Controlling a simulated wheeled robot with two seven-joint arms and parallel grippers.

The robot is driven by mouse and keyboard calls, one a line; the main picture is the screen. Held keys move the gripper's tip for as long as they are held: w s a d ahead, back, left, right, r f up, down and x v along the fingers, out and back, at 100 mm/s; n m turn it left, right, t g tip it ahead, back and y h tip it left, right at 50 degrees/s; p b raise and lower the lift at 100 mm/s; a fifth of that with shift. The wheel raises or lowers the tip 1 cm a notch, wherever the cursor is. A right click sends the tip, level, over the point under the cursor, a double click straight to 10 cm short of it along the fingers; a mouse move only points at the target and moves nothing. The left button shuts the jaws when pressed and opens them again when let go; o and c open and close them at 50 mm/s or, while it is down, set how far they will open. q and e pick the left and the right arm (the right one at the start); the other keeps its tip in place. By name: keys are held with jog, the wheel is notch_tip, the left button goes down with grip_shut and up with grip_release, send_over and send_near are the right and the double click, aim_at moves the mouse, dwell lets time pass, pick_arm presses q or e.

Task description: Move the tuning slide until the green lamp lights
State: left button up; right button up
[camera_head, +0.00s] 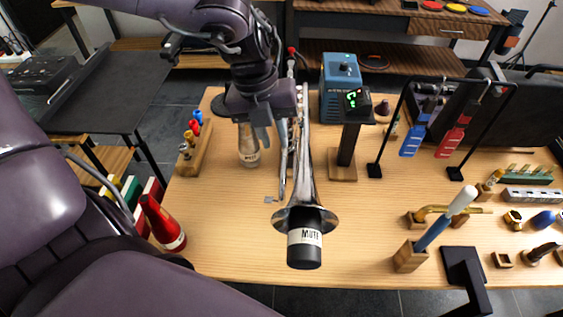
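A silver trumpet (306,165) stands on the wooden bench, its bell toward me with a black and white mute (305,247) in it. A black tuner (357,99) on a post to its right shows glowing green marks; I cannot tell whether a separate lamp is lit. My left gripper (273,136) points down at the trumpet's left side, over its tubing. Its fingers overlap the tubing in the view, and I cannot tell whether they are open or shut on it. The tuning slide cannot be made out and may be hidden by the gripper. My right gripper is not in view.
A blue box (340,82) stands behind the tuner. A bottle (249,147) and a wooden rack (194,150) stand left of the trumpet. A red cone mute (162,224) is at left.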

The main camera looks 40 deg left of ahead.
aim_at(283, 166)
pick_arm(q)
jog(key=f, duration=0.4)
jog(key=d+f, duration=0.1)
jog(key=f, duration=0.2)
jog(key=shift+w+d, duration=0.1)
jog(key=shift+w, duration=0.3)
grip_shut()
